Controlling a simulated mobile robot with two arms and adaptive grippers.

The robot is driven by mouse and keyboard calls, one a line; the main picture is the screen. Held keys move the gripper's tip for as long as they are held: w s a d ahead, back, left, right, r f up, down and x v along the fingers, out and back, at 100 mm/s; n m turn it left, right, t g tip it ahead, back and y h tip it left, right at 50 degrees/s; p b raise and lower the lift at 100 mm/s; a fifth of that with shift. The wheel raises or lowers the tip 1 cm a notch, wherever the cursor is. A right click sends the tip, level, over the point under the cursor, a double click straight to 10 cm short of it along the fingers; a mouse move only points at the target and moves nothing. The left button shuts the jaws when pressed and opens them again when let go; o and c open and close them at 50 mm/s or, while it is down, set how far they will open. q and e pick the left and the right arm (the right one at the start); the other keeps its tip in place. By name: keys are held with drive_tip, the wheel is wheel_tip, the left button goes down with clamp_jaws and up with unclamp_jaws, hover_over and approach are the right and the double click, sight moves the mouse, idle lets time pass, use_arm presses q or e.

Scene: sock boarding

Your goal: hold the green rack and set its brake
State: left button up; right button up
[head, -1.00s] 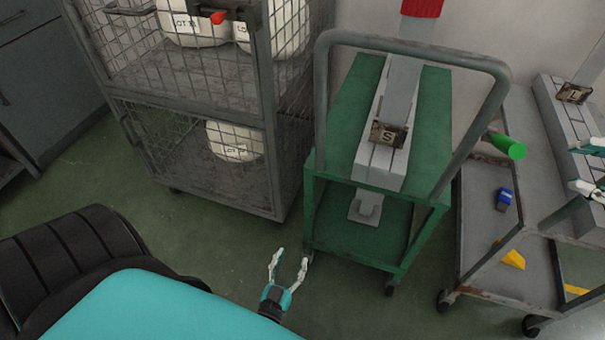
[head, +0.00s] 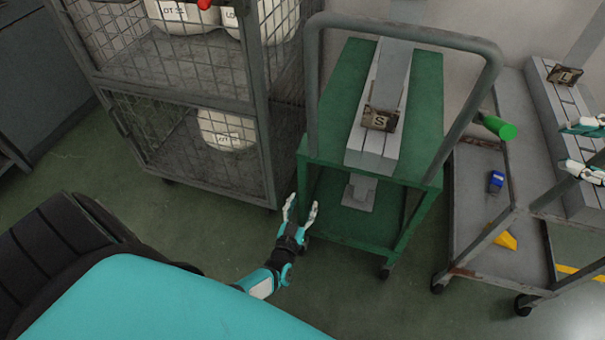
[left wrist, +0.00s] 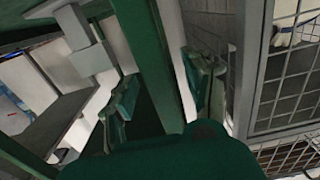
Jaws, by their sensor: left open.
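The green rack (head: 425,120) stands in the middle of the head view, with a grey tubular handle (head: 410,33) and a grey board marked S (head: 380,118) on its top. My left gripper (head: 301,208) is open at its front left leg. In the left wrist view a green post (left wrist: 152,60) runs between the two spread fingers (left wrist: 165,92); I cannot tell whether they touch it. My right gripper (head: 582,148) is open at the right edge, over the grey cart.
A wire cage trolley (head: 268,150) with white lot-marked rolls stands close on the left of the rack. The grey cart (head: 470,215) on the right carries a green cylinder (head: 497,127), a blue item (head: 496,181) and a yellow wedge (head: 506,240). Floor in front is clear.

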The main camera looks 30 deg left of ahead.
use_arm(q)
clamp_jaws()
idle(0.3)
